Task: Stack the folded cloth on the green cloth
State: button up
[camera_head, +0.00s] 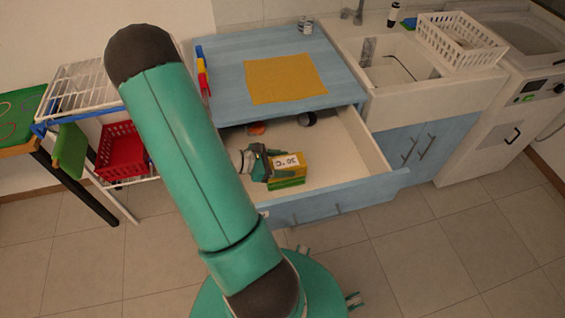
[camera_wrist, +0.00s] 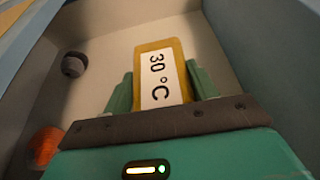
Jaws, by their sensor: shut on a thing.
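My gripper (camera_wrist: 161,90) is shut on a yellow folded cloth (camera_wrist: 175,47) with a white "30 °C" label, its green fingers on both sides. In the head view my gripper (camera_head: 258,164) reaches into the open drawer and holds the yellow folded cloth (camera_head: 297,170). A green cloth (camera_head: 287,184) shows directly below the yellow one, inside the drawer. I cannot tell whether the two touch. The green cloth is hidden in the wrist view.
The open drawer (camera_head: 347,184) also holds an orange round thing (camera_head: 257,128) and a dark round thing (camera_head: 307,118) at its back. A flat yellow cloth (camera_head: 285,79) lies on the blue counter above. The drawer's right side is bare.

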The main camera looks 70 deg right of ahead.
jog(key=shift+f, duration=0.1)
jog(key=o, duration=1)
jog(key=shift+o, duration=0.2)
jog(key=v, duration=1.2)
jog(key=shift+w, duration=0.1)
